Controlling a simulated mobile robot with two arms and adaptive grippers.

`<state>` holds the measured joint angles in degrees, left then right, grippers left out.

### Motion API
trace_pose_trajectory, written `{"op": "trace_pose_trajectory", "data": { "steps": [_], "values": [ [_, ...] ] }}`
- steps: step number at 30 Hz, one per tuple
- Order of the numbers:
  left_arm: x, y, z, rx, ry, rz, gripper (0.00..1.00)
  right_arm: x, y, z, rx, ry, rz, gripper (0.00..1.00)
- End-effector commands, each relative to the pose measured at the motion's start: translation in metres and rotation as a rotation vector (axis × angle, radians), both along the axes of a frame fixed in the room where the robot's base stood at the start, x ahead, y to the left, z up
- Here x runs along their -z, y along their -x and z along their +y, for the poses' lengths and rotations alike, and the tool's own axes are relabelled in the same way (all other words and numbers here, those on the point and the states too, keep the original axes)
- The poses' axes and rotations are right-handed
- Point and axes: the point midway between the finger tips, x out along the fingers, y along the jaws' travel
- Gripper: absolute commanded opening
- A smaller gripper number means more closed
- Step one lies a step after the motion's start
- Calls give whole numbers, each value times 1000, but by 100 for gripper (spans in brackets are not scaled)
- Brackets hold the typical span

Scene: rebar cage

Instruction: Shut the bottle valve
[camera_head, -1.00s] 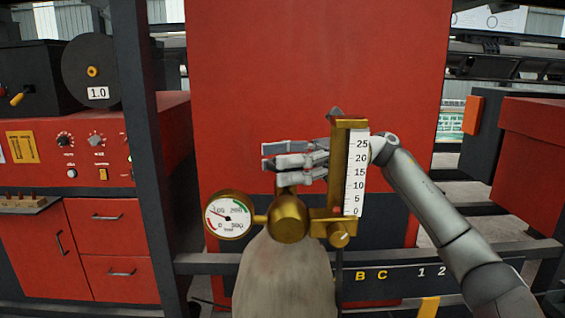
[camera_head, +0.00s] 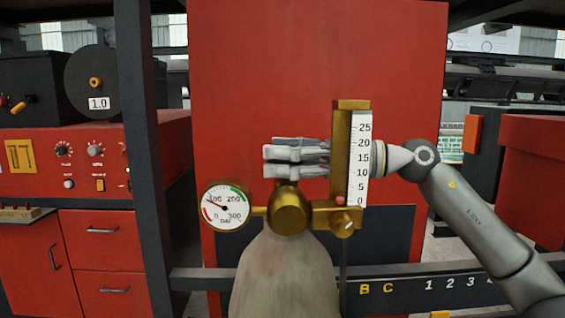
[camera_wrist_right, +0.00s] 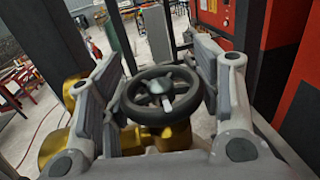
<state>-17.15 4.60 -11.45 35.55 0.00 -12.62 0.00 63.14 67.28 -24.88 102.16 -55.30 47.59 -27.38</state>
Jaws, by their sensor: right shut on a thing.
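The gas bottle (camera_head: 285,280) is grey and stands upright at the bottom middle of the head view, with a brass valve body (camera_head: 289,208) on top. The valve's dark round handwheel (camera_wrist_right: 160,97) shows in the right wrist view, between my finger pads. My right gripper (camera_head: 290,157) is shut on the handwheel, its fingers on either side of the rim. In the head view the fingers and the flow meter hide the handwheel. My left gripper is in neither view.
A round pressure gauge (camera_head: 226,206) sits left of the valve. A brass flow meter with a white scale (camera_head: 358,158) stands upright just right of the fingers, in front of my right wrist. A red panel (camera_head: 300,70) rises behind. A dark post (camera_head: 145,150) stands at left.

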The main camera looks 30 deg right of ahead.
Motion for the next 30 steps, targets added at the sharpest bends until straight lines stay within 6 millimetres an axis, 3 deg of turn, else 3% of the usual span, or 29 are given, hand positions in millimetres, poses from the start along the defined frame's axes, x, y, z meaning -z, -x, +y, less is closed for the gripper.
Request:
{"op": "trace_pose_trajectory", "data": {
  "steps": [17, 18, 23, 30],
  "values": [
    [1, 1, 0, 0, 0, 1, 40, -1, 0, -1, 47, -1, -1, 34],
    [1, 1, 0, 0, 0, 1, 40, -1, 0, -1, 47, -1, -1, 60],
    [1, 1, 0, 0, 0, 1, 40, -1, 0, -1, 46, 0, 0, 80],
    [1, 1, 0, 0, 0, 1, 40, 0, 0, 0, 45, 0, 0, 81]
  ]
}}
